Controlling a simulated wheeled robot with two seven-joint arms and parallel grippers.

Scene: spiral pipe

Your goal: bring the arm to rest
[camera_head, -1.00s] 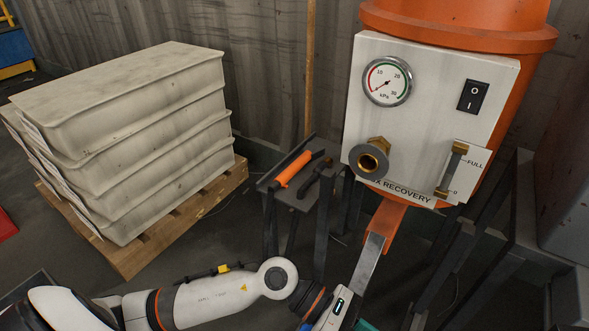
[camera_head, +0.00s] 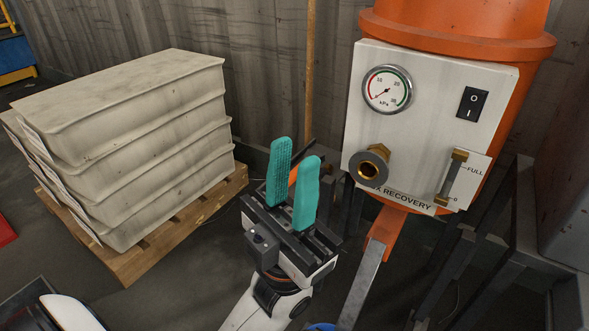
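My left gripper (camera_head: 293,186) is in the lower middle of the head view, with its two teal fingers pointing up. The fingers stand apart with nothing between them. It is in front of the small dark stand and hides most of it, with only a bit of the orange-handled tool (camera_head: 293,174) showing behind the fingers. The gripper is left of the brass pipe fitting (camera_head: 371,168) on the white panel and appears apart from it. My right gripper is not in the view.
The white recovery panel (camera_head: 420,105) with a gauge (camera_head: 387,89) and a switch (camera_head: 472,103) is on an orange tank (camera_head: 455,25). A metal frame (camera_head: 500,240) stands at the right. Stacked grey slabs (camera_head: 130,130) on a wooden pallet (camera_head: 150,255) stand at the left.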

